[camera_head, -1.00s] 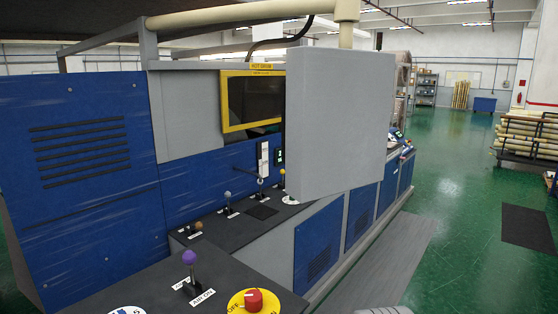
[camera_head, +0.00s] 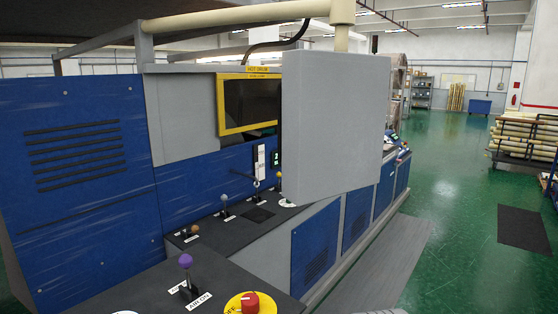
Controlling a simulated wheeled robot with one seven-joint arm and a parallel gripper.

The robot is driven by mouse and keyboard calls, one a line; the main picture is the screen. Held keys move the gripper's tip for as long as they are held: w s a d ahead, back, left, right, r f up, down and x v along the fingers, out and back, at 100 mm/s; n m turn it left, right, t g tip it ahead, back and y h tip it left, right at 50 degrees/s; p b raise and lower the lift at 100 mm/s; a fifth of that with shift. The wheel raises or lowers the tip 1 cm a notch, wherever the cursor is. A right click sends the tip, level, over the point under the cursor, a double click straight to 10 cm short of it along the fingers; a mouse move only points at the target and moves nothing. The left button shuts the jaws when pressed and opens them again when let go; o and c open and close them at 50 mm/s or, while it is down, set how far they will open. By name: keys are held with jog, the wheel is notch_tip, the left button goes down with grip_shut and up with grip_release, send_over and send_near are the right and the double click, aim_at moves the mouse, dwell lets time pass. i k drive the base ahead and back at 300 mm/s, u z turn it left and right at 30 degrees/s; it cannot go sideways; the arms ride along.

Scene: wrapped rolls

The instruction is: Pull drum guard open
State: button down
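A yellow-framed dark window (camera_head: 219,108) sits in the machine's front under a yellow "HOT DRUM" label (camera_head: 262,69). I take it to be the drum guard. It looks shut, flush with the grey panel around it. A large grey box-like panel (camera_head: 335,125) stands in front of it and hides its right side. I cannot tell whether a handle is on the hidden part. My gripper is not in view.
A dark ledge with a purple-knobbed lever (camera_head: 185,261), a red knob on a yellow disc (camera_head: 250,302) and several small levers (camera_head: 224,199) juts out below the window. Green floor (camera_head: 450,220) is open at right, with a dark mat (camera_head: 524,229) and a roll rack (camera_head: 520,145).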

aim_at(220, 78)
jog(key=z, duration=1.1)
jog(key=i, duration=5.5)
jog(key=u, duration=4.3)
jog(key=i, duration=0.4)
jog(key=z, duration=0.05)
